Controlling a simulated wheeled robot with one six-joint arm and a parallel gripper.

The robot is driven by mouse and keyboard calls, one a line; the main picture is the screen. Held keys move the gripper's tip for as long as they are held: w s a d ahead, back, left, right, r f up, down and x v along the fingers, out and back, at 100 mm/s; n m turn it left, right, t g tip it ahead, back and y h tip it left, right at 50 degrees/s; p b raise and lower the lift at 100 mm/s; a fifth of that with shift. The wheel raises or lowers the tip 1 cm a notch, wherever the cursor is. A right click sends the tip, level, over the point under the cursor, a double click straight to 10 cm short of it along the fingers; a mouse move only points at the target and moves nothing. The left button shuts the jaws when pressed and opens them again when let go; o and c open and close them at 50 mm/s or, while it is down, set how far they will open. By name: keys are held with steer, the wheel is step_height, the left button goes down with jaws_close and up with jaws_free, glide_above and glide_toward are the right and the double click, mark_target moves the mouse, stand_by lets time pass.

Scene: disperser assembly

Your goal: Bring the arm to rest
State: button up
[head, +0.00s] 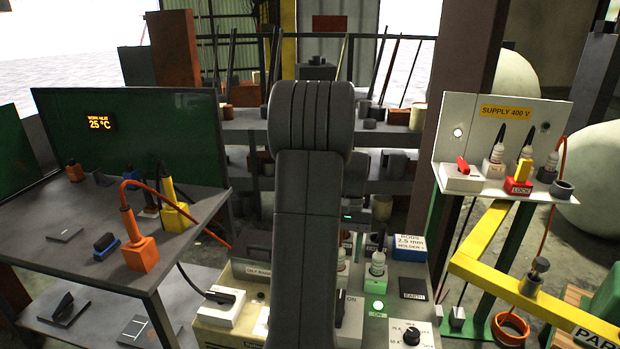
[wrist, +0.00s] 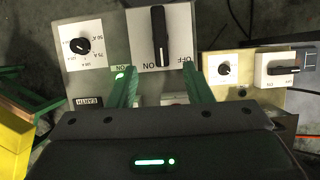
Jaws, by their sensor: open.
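My arm (head: 308,200) stands upright in the middle of the head view and hides much of what lies behind it. My gripper (wrist: 157,70) shows in the wrist view with its two green fingers spread and nothing between them. The fingers point toward a grey panel (wrist: 107,22) with a black ON/OFF switch (wrist: 160,38) and a black dial (wrist: 82,46). The switch handle lies in line with the gap between the fingers. I cannot tell how far the fingertips are from the panel. In the head view the fingers are hidden behind the arm.
A dark table (head: 60,215) with an orange plug (head: 138,252) is at left. A supply panel (head: 455,125) and a yellow bar (head: 490,270) stand at right. Shelves (head: 245,125) lie behind. In the wrist view, a cream box (wrist: 238,92) sits right of the grey panel.

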steer(key=x, duration=1.3)
steer(key=shift+s+a+f+p, duration=0.15)
steer(key=shift+f+p, duration=0.15)
steer(key=shift+r, duration=0.1)
steer(key=shift+r, duration=0.2)
steer(key=v, duration=1.4)
steer(key=x, duration=1.4)
steer(key=shift+f, duration=0.25)
steer(key=n, duration=0.2)
steer(key=shift+a+n+h, duration=0.1)
steer(key=shift+n+h, duration=0.2)
steer(key=shift+h, duration=0.1)
steer(key=n+h, duration=0.2)
steer(key=n, duration=0.3)
steer(key=shift+a, duration=0.1)
